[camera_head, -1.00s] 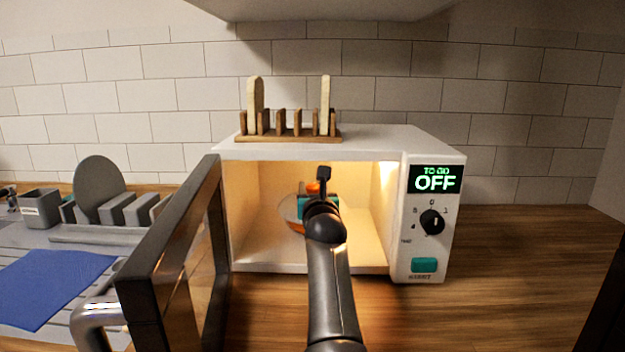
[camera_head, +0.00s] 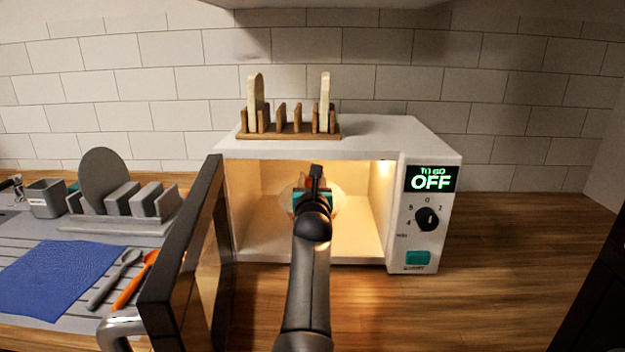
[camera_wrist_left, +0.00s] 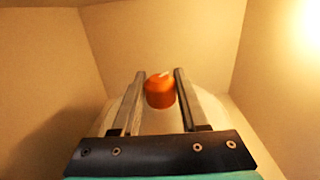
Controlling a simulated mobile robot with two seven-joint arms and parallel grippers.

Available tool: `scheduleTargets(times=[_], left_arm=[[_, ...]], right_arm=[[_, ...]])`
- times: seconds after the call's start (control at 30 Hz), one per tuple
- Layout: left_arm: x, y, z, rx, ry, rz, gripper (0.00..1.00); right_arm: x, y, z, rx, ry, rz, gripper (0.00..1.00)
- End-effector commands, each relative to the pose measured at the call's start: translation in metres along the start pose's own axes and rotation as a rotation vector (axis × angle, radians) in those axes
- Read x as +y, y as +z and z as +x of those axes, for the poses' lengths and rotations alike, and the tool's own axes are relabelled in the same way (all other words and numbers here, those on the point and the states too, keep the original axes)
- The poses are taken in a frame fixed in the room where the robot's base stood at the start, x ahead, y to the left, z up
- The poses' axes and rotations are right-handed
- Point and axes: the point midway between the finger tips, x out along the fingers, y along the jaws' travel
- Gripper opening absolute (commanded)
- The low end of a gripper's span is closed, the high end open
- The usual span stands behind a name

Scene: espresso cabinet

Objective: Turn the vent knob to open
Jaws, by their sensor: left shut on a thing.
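The vent knob, a small orange cylinder (camera_wrist_left: 160,91) with a short white mark tilted up to the right, sits between the two fingers of my left gripper (camera_wrist_left: 160,85) in the left wrist view. The gripper is shut on it. In the head view my left gripper (camera_head: 315,178) reaches into the lit cavity of the open white microwave (camera_head: 408,133). It mostly hides the knob there. A pale rounded thing (camera_head: 338,197) shows behind the gripper. My right gripper is not in view.
The dark microwave door (camera_head: 190,240) stands open left of my arm. The control panel has a black dial (camera_head: 427,219) and an OFF display (camera_head: 431,179). A wooden rack (camera_head: 290,133) stands on top. A blue cloth (camera_head: 60,275) and orange spoon (camera_head: 135,280) lie left. Counter at right is clear.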

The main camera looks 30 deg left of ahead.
Motion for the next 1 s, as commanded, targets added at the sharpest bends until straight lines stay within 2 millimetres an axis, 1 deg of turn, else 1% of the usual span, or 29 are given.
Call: scheduleTargets(times=[0.73, 0.77, 1.0], left_arm=[[-0.0001, 0.0018, 0.0001, -0.003, 0.0, 0.0, 0.0], [0.0, 0.0018, 0.0001, -0.003, 0.0, 0.0, 0.47], [0.0, 0.0014, 0.0001, -0.002, 0.0, 0.0, 0.74]], right_arm=[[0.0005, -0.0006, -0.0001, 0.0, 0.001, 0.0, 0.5], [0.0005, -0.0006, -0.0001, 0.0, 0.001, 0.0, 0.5], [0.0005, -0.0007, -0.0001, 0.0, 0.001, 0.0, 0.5]])
